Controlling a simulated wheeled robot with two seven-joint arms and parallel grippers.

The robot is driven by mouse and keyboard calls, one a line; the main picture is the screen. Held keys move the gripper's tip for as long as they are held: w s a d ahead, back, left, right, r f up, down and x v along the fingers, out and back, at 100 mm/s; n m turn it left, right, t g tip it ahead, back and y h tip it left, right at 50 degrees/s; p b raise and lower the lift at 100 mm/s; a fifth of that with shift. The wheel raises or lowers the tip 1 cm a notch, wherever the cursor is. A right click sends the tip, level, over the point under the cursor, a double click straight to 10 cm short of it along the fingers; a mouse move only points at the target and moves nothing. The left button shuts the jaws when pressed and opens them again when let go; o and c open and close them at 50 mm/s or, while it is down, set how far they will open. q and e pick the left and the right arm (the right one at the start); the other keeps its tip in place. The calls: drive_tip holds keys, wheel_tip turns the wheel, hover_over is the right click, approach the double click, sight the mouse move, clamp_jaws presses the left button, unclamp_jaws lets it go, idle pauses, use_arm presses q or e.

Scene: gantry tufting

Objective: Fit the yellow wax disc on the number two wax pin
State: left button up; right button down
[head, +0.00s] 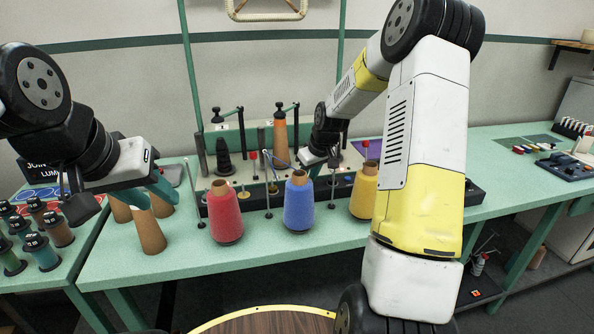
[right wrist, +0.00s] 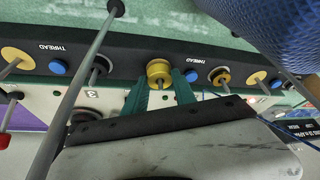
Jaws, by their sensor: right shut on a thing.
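In the right wrist view my right gripper (right wrist: 160,79) has its teal fingers closed around the yellow wax disc (right wrist: 158,68), at the dark strip of the thread panel. A metal pin end shows just below the disc, between the fingers. I cannot tell whether the disc sits on the pin, and no number two is readable there. In the head view the right gripper (head: 309,158) is behind the blue yarn cone, its fingertips mostly hidden. My left gripper (head: 150,192) has its teal fingers apart, near a brown cone at the left of the bench.
Red (head: 225,212), blue (head: 298,205) and yellow (head: 364,192) yarn cones stand in front of the panel (head: 440,192), with thin posts between them. Other pins, one with a gold disc (right wrist: 220,76), flank the held disc. Coloured spools (head: 42,250) stand at left.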

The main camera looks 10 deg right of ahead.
drive_tip(key=shift+f, duration=0.35)
drive_tip(key=c, duration=0.9)
unclamp_jaws()
drive_tip(key=shift+r, duration=0.1)
